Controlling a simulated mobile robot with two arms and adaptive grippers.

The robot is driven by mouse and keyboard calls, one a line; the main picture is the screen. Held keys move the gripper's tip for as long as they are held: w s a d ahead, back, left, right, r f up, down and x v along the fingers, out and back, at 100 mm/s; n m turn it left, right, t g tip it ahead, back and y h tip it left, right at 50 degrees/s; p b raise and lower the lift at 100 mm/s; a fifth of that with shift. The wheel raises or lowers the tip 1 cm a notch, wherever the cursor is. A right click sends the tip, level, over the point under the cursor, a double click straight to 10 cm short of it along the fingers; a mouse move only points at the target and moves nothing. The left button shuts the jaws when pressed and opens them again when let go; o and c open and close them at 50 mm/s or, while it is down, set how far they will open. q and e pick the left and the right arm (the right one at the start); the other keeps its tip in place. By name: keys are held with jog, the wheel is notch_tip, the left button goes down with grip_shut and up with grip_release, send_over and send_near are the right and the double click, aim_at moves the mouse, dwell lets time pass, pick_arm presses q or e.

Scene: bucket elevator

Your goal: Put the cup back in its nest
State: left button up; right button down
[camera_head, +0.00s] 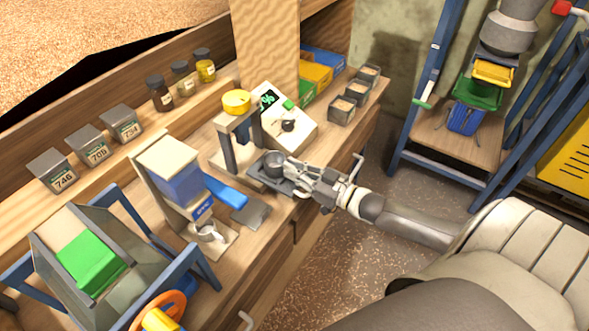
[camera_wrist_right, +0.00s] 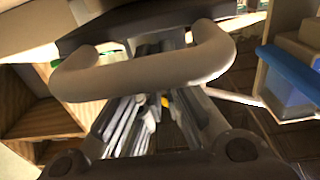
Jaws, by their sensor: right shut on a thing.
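The dark grey round cup (camera_head: 274,163) is upright in the middle of the head view. It is at a dark grey flat holder (camera_head: 258,179) beside the stand with the yellow knob. My right gripper (camera_head: 297,181) reaches in from the right and is shut, with its fingers at the cup's near right side. The fingers hide the grip and part of the holder. I cannot tell whether the cup rests on the holder or is just above it. The right wrist view shows the fingers (camera_wrist_right: 150,110) blurred and no clear cup. My left gripper is not in view.
The yellow-topped stand (camera_head: 237,103) and a white device with a green display (camera_head: 283,118) stand close behind. A blue hopper unit (camera_head: 178,175) with a small metal cup (camera_head: 208,232) is to the left. Small grey bins (camera_head: 342,109) are at the back right. The bench's front edge lies below my gripper.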

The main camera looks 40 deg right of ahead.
jog(key=shift+f, duration=0.1)
jog(key=c, duration=1.6)
grip_release()
jog(key=shift+s, duration=0.1)
jog(key=v, duration=1.2)
jog(key=shift+b, duration=0.3)
